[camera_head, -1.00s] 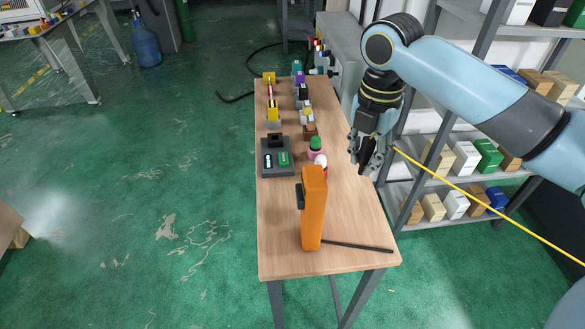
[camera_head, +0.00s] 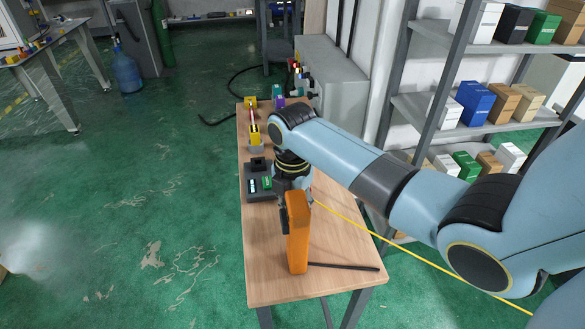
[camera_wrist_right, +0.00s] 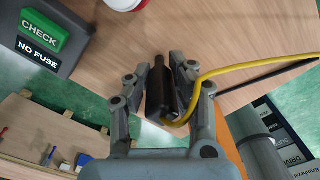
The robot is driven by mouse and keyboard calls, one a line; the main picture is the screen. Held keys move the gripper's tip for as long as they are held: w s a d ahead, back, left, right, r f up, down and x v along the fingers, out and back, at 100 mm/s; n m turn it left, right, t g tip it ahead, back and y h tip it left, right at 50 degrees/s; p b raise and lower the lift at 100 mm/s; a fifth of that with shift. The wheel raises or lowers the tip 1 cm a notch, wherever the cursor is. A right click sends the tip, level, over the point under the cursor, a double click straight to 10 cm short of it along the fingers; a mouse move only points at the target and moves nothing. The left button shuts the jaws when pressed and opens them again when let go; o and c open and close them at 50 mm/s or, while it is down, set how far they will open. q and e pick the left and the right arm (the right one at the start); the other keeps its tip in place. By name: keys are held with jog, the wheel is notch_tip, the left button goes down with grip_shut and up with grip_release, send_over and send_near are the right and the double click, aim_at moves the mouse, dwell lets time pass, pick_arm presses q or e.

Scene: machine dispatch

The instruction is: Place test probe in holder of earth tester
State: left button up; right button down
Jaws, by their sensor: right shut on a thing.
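The orange earth tester (camera_head: 297,240) stands upright near the front of the wooden table. A small black part (camera_head: 283,219), apparently its holder, sticks out on its left side. My right gripper (camera_wrist_right: 160,88) is shut on the dark test probe (camera_wrist_right: 157,95), whose yellow cable (camera_wrist_right: 222,68) runs off to the right. In the head view my arm and the tester mostly hide this gripper; it is just behind the tester's top. Part of the orange tester shows at the lower right of the wrist view (camera_wrist_right: 233,152). The left gripper is not in view.
A black rod (camera_head: 345,266) lies on the table (camera_head: 262,290) to the tester's right. A dark box with CHECK and NO FUSE labels (camera_wrist_right: 50,50) sits at the left behind the tester. Several small devices stand farther back. A shelf with boxes (camera_head: 430,45) stands to the right.

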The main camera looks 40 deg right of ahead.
jog(key=c, duration=1.6)
grip_release()
jog(key=shift+f, duration=0.15)
jog(key=shift+c, duration=0.2)
jog(key=o, duration=0.5)
